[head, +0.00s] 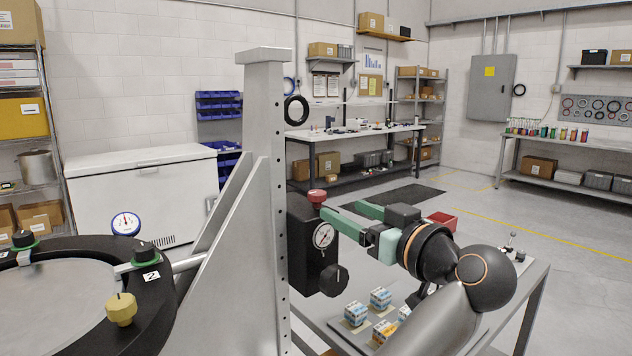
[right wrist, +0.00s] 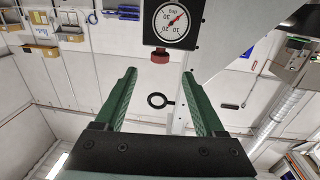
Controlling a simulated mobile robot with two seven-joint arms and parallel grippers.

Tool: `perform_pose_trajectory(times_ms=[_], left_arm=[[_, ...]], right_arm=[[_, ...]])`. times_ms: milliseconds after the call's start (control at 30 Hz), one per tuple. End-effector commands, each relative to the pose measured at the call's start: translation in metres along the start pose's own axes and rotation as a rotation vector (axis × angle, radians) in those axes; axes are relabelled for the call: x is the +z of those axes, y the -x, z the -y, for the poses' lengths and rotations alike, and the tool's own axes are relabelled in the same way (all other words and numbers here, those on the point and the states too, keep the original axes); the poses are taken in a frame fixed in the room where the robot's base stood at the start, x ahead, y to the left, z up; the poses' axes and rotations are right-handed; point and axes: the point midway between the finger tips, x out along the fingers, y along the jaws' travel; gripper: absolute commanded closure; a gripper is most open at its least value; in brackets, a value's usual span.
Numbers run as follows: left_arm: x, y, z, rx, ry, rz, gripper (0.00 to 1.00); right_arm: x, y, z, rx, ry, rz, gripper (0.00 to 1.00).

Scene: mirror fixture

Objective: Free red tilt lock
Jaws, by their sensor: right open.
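The red tilt lock is a small red knob (head: 317,197) on top of a black block (head: 305,245) with a round dial (head: 323,235), on the upright metal post. My right gripper (head: 341,209) is open, its green fingers pointing left toward the knob from the right. In the right wrist view, the red knob (right wrist: 160,57) shows between and slightly beyond the fingertips (right wrist: 159,74), beside the dial (right wrist: 172,22). Nothing is between the fingers, and I cannot tell whether either touches the knob. My left gripper is not in view.
A round mirror fixture with a black ring (head: 93,332), clamps and a yellow knob (head: 121,308) stands at lower left. The grey post (head: 266,150) and its brace stand between it and the block. Small boxes (head: 380,298) lie on the table below my right arm.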

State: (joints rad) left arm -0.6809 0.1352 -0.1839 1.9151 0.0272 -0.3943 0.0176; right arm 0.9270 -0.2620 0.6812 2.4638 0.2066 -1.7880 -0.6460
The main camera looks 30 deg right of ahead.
Motion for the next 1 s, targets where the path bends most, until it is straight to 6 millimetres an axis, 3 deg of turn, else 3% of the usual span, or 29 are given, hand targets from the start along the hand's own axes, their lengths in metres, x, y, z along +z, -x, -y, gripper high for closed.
perform_pose_trajectory(times_ms=[200,400,600,900,1000], left_arm=[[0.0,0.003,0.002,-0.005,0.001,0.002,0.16],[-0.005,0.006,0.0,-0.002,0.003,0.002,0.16],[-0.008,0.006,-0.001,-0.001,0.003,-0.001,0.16],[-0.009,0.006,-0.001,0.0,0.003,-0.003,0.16],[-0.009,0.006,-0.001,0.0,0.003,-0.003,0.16]], right_arm=[[-0.001,-0.051,0.002,-0.006,-0.003,0.002,0.29],[-0.001,-0.083,0.001,-0.003,-0.002,0.001,0.29],[0.0,-0.097,0.0,-0.001,0.0,0.0,0.29],[0.0,-0.098,0.0,-0.001,0.0,-0.001,0.29],[0.0,-0.098,0.0,-0.001,0.0,-0.001,0.4]])
